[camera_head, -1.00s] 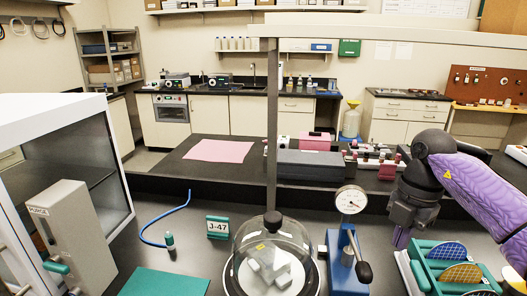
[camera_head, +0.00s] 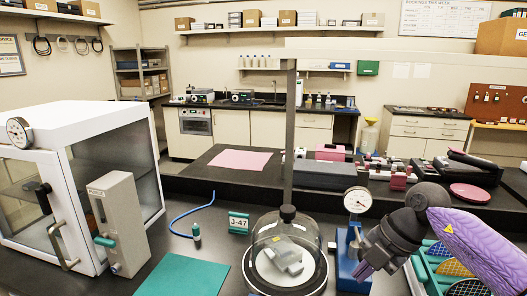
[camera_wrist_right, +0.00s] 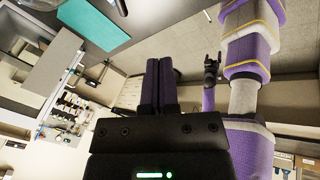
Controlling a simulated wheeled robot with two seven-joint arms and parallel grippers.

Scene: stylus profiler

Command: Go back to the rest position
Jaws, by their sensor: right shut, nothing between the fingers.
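My right gripper (camera_head: 364,268) hangs in front of the dial gauge stand, above the dark bench, between the glass dome and the wafer tray. Its fingers point down and left. In the right wrist view its two dark fingers (camera_wrist_right: 158,85) lie together with nothing between them. My left gripper is outside the head view. What looks like my left gripper (camera_wrist_right: 212,70) shows small and dark in the right wrist view, at the end of a purple arm.
A glass dome (camera_head: 262,238) covers pale blocks. The blue dial gauge stand (camera_head: 346,274) is close by the right gripper. A teal tray (camera_head: 425,280) of wafers lies under my right arm. A white cabinet (camera_head: 88,130) stands left, a teal mat (camera_head: 182,277) at front.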

